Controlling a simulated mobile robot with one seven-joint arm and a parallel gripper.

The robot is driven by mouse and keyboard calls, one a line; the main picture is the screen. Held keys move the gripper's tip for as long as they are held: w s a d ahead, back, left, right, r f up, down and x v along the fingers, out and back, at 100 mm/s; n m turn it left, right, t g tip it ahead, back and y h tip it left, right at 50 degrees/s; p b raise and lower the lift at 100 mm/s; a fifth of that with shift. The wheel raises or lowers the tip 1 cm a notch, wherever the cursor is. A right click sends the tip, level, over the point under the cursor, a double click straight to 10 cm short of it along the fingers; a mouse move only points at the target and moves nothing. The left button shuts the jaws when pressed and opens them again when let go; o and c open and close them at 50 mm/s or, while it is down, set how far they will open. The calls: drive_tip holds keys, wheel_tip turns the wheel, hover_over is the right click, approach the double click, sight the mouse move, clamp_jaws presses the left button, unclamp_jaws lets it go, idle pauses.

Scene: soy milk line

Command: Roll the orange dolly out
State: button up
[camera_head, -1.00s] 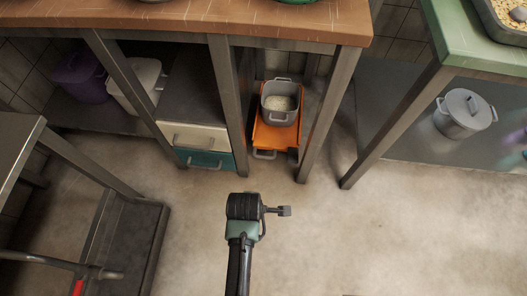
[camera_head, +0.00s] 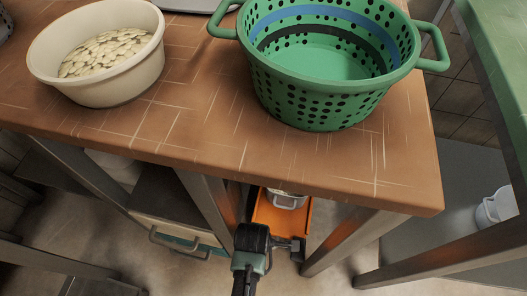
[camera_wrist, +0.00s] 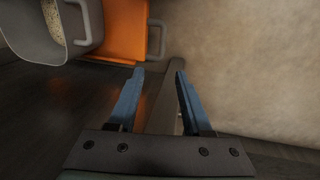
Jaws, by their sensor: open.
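The orange dolly (camera_head: 268,217) stands on the floor under the brown table, between two of its legs. A grey pot (camera_head: 285,200) sits on it, mostly hidden by the tabletop. In the wrist view the dolly (camera_wrist: 122,30) is at the top, with its grey loop handle (camera_wrist: 157,40) at its right end. The pot (camera_wrist: 70,52) with pale contents is to its left. My gripper (camera_wrist: 160,73) is open and empty, its fingertips just short of the handle in the picture. In the head view my gripper (camera_head: 297,246) is at the dolly's near end.
The brown table (camera_head: 225,160) holds a green colander (camera_head: 310,105) and a cream tub (camera_head: 100,80). Its metal leg (camera_head: 345,240) stands right of the dolly. A grey bar (camera_wrist: 163,115) shows between my fingers; its depth is unclear. Drawers (camera_head: 175,232) stand left. Floor in front is clear.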

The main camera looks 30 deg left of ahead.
drive_tip(key=f+b, duration=0.4)
drive_tip(key=f, duration=0.1)
drive_tip(key=w+f+b, duration=0.1)
drive_tip(key=f+b, duration=0.3)
drive_tip(key=f, duration=0.2)
drive_tip(key=w+f+b, duration=0.1)
drive_tip(key=f+b, duration=0.3)
drive_tip(key=f, duration=0.1)
drive_tip(key=shift+w+a+f, duration=0.2)
drive_tip(key=shift+w+a, duration=0.05)
drive_tip(key=shift+a, duration=0.15)
clamp_jaws()
idle(0.9)
